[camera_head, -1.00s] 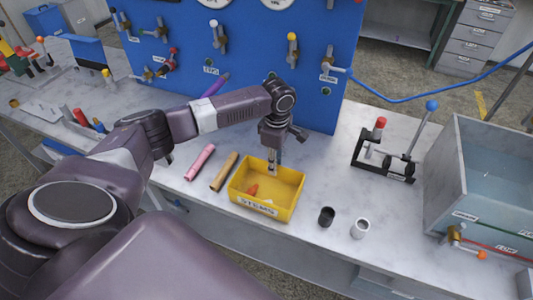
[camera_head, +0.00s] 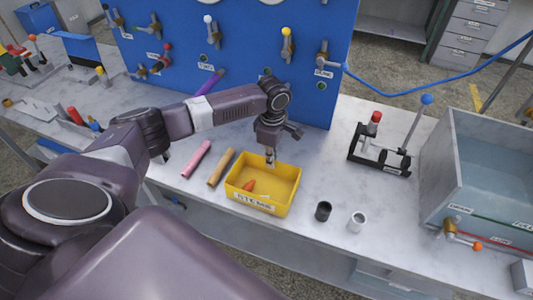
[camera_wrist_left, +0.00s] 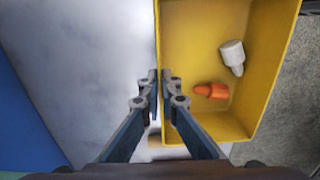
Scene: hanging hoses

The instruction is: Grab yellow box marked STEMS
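The yellow box (camera_head: 287,200) marked STEMS is on the light grey bench, with its label on the near side. It holds an orange piece (camera_head: 249,186); the left wrist view shows this orange piece (camera_wrist_left: 211,91) and a white piece (camera_wrist_left: 232,57) inside the box (camera_wrist_left: 275,60). My left gripper (camera_head: 270,163) points down at the far wall of the box. In the left wrist view the fingertips (camera_wrist_left: 159,80) are close together, one on each side of the box's wall, shut on it. Whether the box is clear of the bench cannot be told. My right gripper is out of view.
A pink tube (camera_head: 196,160) and a tan tube (camera_head: 221,168) lie left of the box. A black cup (camera_head: 323,211) and a white cup (camera_head: 357,222) stand to its right. A blue valve panel (camera_head: 240,80) rises behind. A water tank (camera_head: 478,175) is at right.

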